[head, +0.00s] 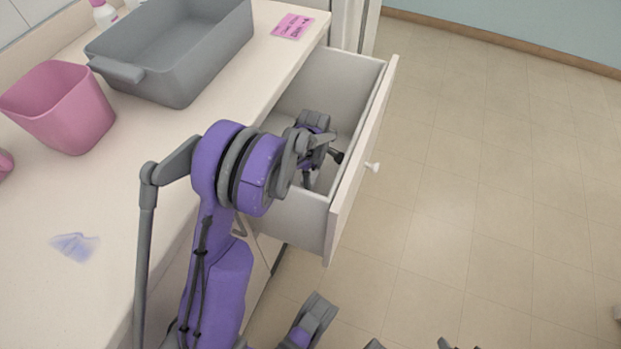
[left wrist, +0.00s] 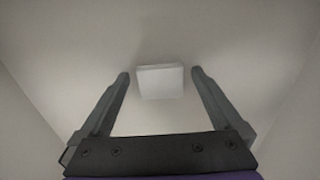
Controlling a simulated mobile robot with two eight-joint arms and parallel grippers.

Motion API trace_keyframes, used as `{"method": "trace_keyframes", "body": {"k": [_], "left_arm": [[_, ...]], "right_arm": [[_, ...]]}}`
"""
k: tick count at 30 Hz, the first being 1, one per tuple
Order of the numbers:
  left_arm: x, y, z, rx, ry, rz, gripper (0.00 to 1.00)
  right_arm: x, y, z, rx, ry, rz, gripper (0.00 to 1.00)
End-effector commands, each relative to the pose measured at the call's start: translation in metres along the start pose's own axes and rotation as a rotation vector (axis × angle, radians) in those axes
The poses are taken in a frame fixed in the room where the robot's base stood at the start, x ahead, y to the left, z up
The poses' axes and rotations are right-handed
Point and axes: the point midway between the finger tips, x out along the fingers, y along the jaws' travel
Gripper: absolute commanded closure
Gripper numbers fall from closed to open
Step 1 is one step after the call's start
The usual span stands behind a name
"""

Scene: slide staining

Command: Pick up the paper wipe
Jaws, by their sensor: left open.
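The paper wipe (left wrist: 160,82) is a small white folded square on the floor of the open drawer (head: 346,165). It shows in the left wrist view, upper middle, between the fingertips as seen from there. My left gripper (left wrist: 160,73) is open and points down into the drawer. Its fingers stand on either side of the wipe in that picture. I cannot tell whether they are above it or level with it. In the head view, my left arm and wrist hide the wipe and most of the gripper. My right gripper is not clearly in view.
Drawer walls stand close around the left gripper. On the counter (head: 120,215) are a grey tub (head: 130,72), a pink bin (head: 72,125), a pink note (head: 292,26) and a bluish smear (head: 74,247). The tiled floor (head: 480,170) at the right is clear.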

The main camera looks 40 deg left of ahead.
Motion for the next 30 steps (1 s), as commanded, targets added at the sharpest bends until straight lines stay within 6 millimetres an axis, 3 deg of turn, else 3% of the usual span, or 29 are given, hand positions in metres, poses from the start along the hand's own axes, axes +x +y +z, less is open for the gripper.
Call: {"method": "trace_keyframes", "body": {"k": [7, 21, 30], "left_arm": [[0.0029, -0.0002, 0.0001, 0.000, 0.000, 0.000, 0.02], [0.0027, -0.0002, 0.0000, 0.000, 0.000, 0.000, 0.86], [-0.0018, -0.0002, 0.0000, 0.000, 0.000, 0.000, 0.87]], "right_arm": [[0.0006, 0.0000, 0.0001, 0.000, 0.000, 0.000, 0.31], [0.0006, 0.0000, 0.0001, 0.000, 0.000, 0.000, 0.31], [-0.0009, 0.0000, -0.0002, 0.000, 0.000, 0.000, 0.31]]}}
